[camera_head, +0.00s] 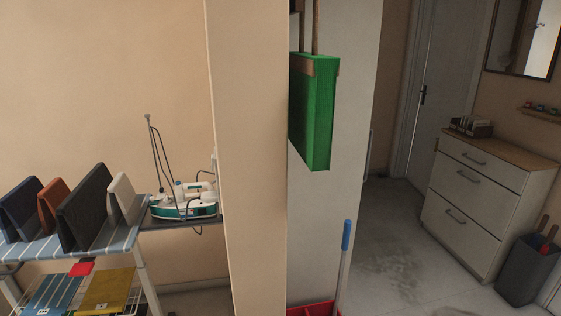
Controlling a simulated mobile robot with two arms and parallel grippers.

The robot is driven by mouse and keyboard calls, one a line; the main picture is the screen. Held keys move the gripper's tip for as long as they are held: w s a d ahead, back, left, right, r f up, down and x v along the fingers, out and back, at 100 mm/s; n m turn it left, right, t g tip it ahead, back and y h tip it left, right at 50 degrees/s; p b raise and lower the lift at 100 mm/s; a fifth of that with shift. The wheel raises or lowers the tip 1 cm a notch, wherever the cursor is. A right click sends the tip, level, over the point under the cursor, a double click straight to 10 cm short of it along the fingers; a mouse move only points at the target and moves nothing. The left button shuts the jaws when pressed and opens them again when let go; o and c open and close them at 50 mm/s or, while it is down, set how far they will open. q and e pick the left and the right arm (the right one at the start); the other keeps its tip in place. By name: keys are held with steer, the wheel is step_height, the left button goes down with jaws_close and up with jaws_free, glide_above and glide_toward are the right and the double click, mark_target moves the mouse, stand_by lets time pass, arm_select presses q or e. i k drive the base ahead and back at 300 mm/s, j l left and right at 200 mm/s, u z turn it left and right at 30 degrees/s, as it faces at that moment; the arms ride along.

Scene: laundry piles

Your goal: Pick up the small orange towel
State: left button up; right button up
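A small rust-orange towel (51,204) stands folded like a tent on a blue-and-white striped board (75,246) at the left. It is between a dark blue folded cloth (22,207) and a larger dark grey one (84,207), which partly hides its right side. A small white folded cloth (122,198) stands at the board's right end. Neither of my grippers is in view.
A steam iron station (183,202) stands right of the board. Folded cloths, including a mustard one (106,290), lie on a lower rack. A wall corner (247,160) divides the view. Floor is open before the white drawers (473,200).

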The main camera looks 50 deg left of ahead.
mark_target(49, 198)
steer(key=u, duration=2.95)
steer(key=z, duration=2.7)
steer(key=i+z, duration=0.15)
steer(key=z, duration=0.3)
steer(key=i+z, duration=0.15)
steer(key=z, duration=0.25)
steer(key=i+j+z, duration=0.1)
steer(key=z, duration=0.35)
steer(key=u, duration=4.2)
